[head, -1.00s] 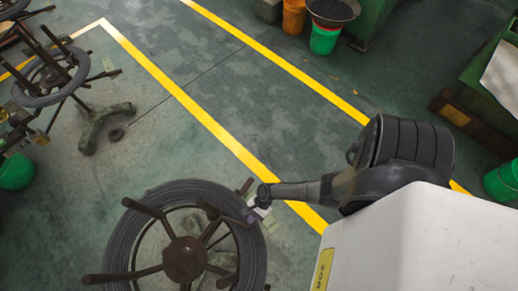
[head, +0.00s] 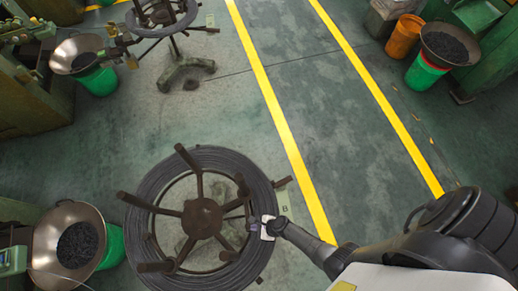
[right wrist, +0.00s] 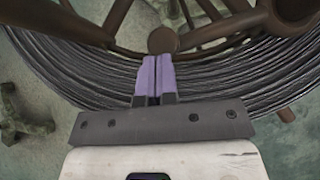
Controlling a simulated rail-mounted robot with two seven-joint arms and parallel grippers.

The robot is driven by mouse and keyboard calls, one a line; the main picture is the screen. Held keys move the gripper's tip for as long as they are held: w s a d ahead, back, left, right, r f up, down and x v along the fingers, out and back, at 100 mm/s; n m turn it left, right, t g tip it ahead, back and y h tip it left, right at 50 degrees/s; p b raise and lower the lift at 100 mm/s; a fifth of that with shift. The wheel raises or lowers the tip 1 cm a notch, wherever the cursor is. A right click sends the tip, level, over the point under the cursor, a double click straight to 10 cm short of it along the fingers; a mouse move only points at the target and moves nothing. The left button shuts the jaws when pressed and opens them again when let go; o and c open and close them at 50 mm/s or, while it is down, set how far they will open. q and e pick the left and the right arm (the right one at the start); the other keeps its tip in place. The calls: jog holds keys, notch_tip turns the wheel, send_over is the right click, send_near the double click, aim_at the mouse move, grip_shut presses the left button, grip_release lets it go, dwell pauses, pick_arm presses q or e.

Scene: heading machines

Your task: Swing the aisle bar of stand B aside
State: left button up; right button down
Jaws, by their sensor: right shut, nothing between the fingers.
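Stand B (head: 204,216) is a brown reel stand with several bars around a hub, carrying a coil of dark wire (head: 150,180). A tag marked B lies on its aisle side. One bar (head: 241,187) stands up on that side; I cannot tell whether it is the aisle bar. My right gripper (head: 251,224) is over the coil's right side. In the right wrist view its purple fingers (right wrist: 154,60) are shut and empty, with tips close to a bar's round end (right wrist: 163,40). I cannot tell whether they touch. My left gripper is not in view.
Another wire stand (head: 165,15) stands at the back. A pan of dark parts (head: 75,245) and a green bucket (head: 112,245) are at the left. Yellow lines (head: 280,115) border a clear aisle at the right. An orange bucket (head: 404,35) stands at the back right.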

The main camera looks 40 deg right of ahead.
jog(key=shift+a, duration=0.15)
dwell(0.5)
jog(key=shift+s+d+r, duration=0.15)
jog(key=shift+s+d, duration=0.2)
jog(key=shift+s+d+r+p, duration=0.2)
jog(key=shift+s+d+p, duration=0.3)
jog(key=shift+s+d, duration=0.7)
jog(key=p+v, duration=0.3)
jog(key=v, duration=0.6)
jog(key=shift+s+r+p, duration=0.25)
jog(key=shift+s+p, duration=0.05)
jog(key=shift+s, duration=0.15)
jog(key=shift+a, duration=0.1)
